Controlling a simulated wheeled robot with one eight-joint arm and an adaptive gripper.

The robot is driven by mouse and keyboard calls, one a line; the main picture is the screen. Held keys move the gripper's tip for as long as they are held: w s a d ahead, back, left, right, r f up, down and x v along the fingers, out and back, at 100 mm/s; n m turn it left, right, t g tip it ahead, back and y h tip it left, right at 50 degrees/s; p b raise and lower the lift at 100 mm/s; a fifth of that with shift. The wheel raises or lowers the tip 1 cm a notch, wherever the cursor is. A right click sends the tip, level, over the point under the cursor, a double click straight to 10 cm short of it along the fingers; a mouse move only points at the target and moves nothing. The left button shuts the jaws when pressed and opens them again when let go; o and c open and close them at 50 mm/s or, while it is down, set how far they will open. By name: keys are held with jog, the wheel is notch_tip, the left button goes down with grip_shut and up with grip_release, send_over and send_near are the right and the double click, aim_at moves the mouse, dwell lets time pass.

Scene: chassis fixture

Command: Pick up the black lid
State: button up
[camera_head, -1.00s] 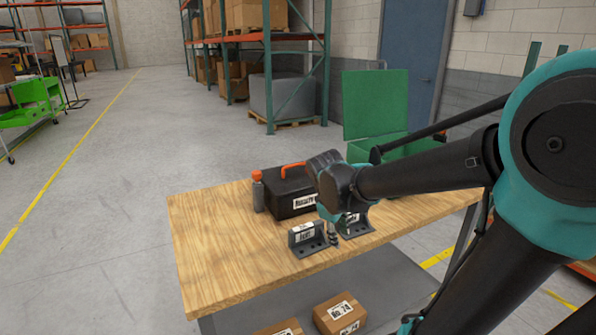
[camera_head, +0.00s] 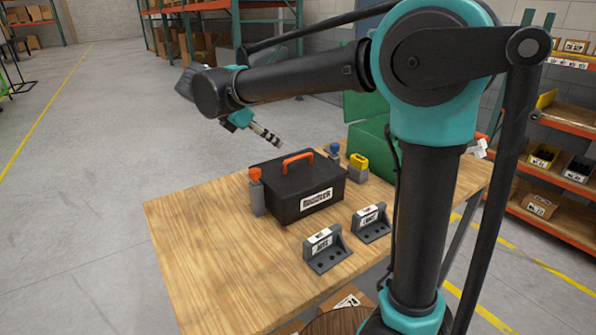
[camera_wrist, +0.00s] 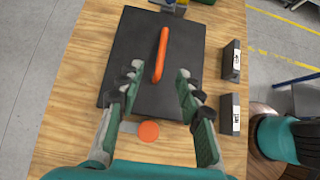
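The black lid (camera_head: 270,173) is the flat top of a dark toolbox with a white label (camera_head: 317,199) on its front. An orange handle (camera_head: 298,157) stands up from the lid. The toolbox sits upright on a wooden table. My gripper (camera_head: 267,134) is raised above the far left of the toolbox, apart from it. In the wrist view, my gripper (camera_wrist: 158,85) is open and empty, its fingers either side of the near end of the orange handle (camera_wrist: 161,54). The lid (camera_wrist: 128,50) fills the space below and beyond the fingertips.
An orange-capped bottle (camera_head: 256,192) stands close beside the toolbox's left side. Two grey labelled brackets (camera_head: 326,251) (camera_head: 371,222) stand in front. A yellow-topped block (camera_head: 358,166) and a small blue-topped item (camera_head: 334,151) are behind right. The left of the wooden table (camera_head: 195,245) is clear.

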aim_at(298, 158)
jog(key=x, duration=0.7)
jog(key=shift+w+d+f, duration=0.1)
jog(key=shift+d, duration=0.05)
jog(key=shift+x, duration=2.95)
jog(key=shift+d, duration=0.15)
grip_shut()
